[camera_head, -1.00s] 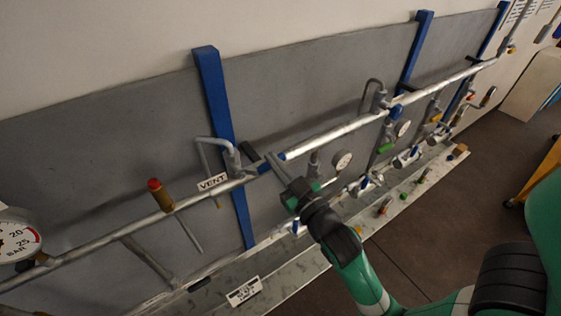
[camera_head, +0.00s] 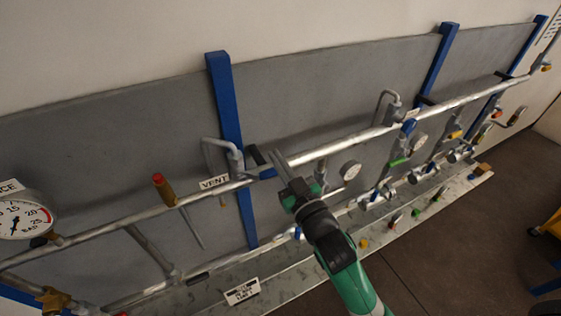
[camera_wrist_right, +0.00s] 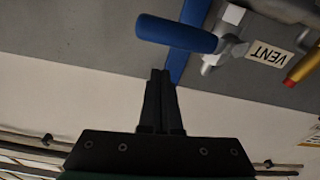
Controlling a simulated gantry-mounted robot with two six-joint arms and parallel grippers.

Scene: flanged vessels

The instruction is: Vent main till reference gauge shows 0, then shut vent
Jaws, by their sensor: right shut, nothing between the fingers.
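The vent valve stands beside the VENT label (camera_head: 214,183) on the main pipe, with a bent outlet pipe (camera_head: 222,145). A handle (camera_head: 256,155) looks dark in the head view; in the right wrist view a blue handle (camera_wrist_right: 178,34) lies across, just beyond my right fingers. My right gripper (camera_head: 276,156) is shut and empty near the valve; it also shows in the right wrist view (camera_wrist_right: 160,72). Contact with the handle cannot be told. A round white gauge (camera_head: 22,217) under a label ending in "NCE" is partly cut off at left; its exact reading is unclear. My left gripper is out of view.
A brass fitting with a red cap (camera_head: 163,188) stands on the pipe left of the vent. Blue uprights (camera_head: 226,120) cross the grey backboard (camera_head: 110,150). More valves and a small gauge (camera_head: 350,169) lie right of my arm. A tray (camera_head: 290,275) runs below.

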